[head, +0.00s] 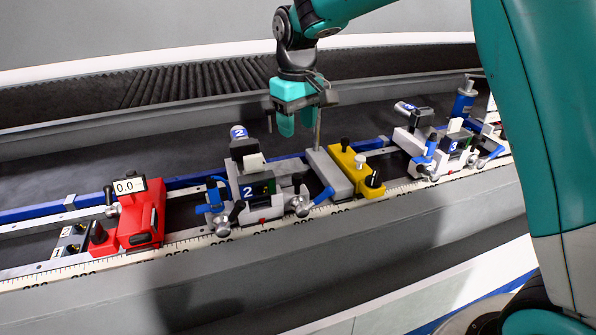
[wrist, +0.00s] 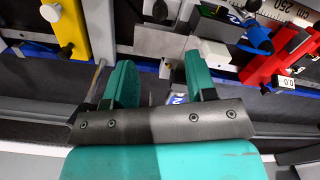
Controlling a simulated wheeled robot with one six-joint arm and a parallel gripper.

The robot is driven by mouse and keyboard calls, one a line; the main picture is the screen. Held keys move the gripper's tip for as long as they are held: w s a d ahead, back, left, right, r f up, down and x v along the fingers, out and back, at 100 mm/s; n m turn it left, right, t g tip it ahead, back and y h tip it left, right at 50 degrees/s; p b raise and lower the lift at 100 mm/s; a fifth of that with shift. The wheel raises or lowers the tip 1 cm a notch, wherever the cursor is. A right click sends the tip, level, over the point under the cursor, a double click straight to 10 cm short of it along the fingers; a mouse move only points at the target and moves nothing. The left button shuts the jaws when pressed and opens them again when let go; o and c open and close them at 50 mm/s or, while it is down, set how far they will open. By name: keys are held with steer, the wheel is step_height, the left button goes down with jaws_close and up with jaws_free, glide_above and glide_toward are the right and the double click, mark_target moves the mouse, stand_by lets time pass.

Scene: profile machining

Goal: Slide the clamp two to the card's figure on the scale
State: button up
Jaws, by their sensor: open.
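Clamp two (head: 262,205), a grey carriage with a black-and-blue "2" plate, a blue-capped cylinder and dark-knobbed levers, sits on the rail at centre in the head view. In the wrist view it is partly hidden behind my fingers, with blue and grey parts (wrist: 255,38) showing. The scale (head: 190,243) runs along the rail's front edge; a piece of it (wrist: 290,8) reads about 250 in the wrist view. My gripper (head: 292,122) hangs open and empty above and behind the rail, a little right of clamp two. Its two teal fingers (wrist: 160,84) are apart. I see no card.
A red block (head: 141,220) with a 0.0 display stands left of clamp two. A grey block (head: 329,172) and a yellow stop (head: 355,172) stand close on its right. Clamp three (head: 440,145) is farther right. Bare rail shows between the red block and clamp two.

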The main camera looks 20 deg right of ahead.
mark_target(297, 174)
step_height(297, 174, down, 14)
steer(key=p, duration=0.2)
steer(key=shift+r+p, duration=0.1)
steer(key=shift+p, duration=0.2)
jaws_close()
